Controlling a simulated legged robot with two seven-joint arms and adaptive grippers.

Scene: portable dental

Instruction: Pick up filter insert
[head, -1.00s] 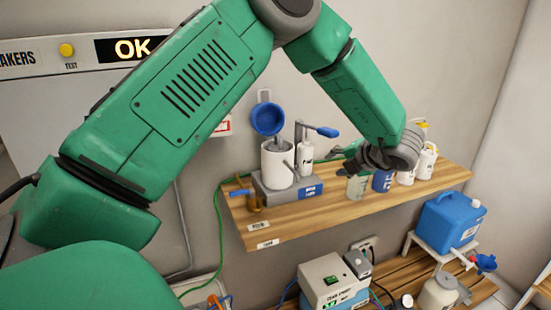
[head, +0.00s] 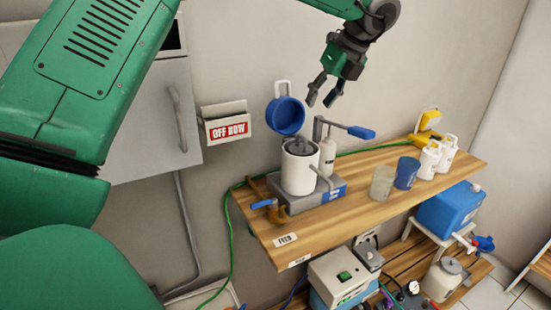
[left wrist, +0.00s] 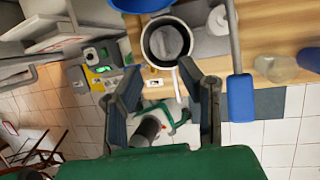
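A white cylindrical canister (head: 300,172) stands on a grey base (head: 322,194) on the wooden shelf. A grey piece (head: 299,146), possibly the filter insert, sits in its open top. The left wrist view shows grey material inside the canister's dark round mouth (left wrist: 168,42); I cannot tell its full shape. My left gripper (head: 323,98) is open and empty, pointing down, above and slightly right of the canister. Its fingers also show spread in the left wrist view (left wrist: 163,85), with the canister's mouth beyond their tips. My right gripper is not in view.
A lever with a blue handle (head: 361,132) projects right. A clear glass (head: 383,183), a blue tumbler (head: 406,173) and white bottles (head: 429,161) stand along the wooden shelf (head: 345,218).

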